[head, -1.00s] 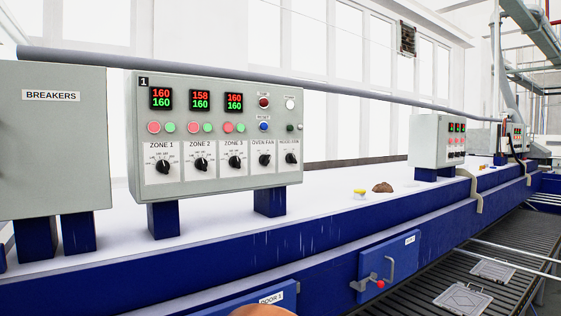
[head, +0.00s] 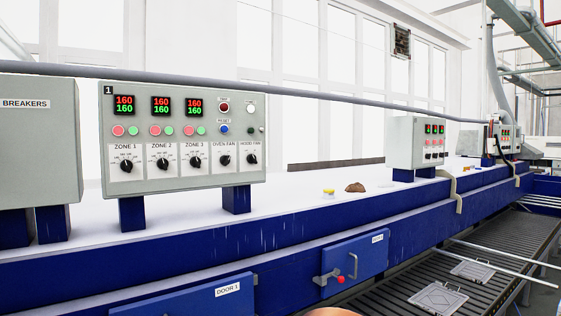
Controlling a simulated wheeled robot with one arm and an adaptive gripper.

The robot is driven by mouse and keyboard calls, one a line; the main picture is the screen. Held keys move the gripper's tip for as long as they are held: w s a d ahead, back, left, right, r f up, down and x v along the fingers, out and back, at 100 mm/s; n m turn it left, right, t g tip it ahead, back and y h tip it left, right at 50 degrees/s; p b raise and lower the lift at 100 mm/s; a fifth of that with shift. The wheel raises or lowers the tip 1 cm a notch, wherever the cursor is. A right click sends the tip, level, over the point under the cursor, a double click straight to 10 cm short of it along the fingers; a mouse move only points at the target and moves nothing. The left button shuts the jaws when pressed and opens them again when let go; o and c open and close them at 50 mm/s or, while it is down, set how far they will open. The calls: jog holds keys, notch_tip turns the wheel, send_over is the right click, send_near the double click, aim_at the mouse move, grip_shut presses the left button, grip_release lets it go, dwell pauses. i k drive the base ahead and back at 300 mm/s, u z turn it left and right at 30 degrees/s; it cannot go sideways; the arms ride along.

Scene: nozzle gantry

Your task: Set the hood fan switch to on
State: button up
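The hood fan switch (head: 252,160) is a black rotary knob at the right end of the bottom row on the grey control panel (head: 215,107) marked 1. Its label above reads HOOD FAN. The knob's exact pointer position is too small to tell. The oven fan knob (head: 225,161) is just left of it, then the zone 3 knob (head: 197,162).
The panel stands on blue legs (head: 236,199) on a white-topped blue oven. A grey breakers box (head: 40,145) is at left. Door handles (head: 330,276) stick out in front. A yellow-and-white item (head: 328,193) and a brown lump (head: 355,187) lie on top.

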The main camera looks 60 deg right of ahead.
aim_at(251, 158)
jog(key=z, duration=0.75)
jog(key=i, duration=0.35)
jog(key=z, duration=0.05)
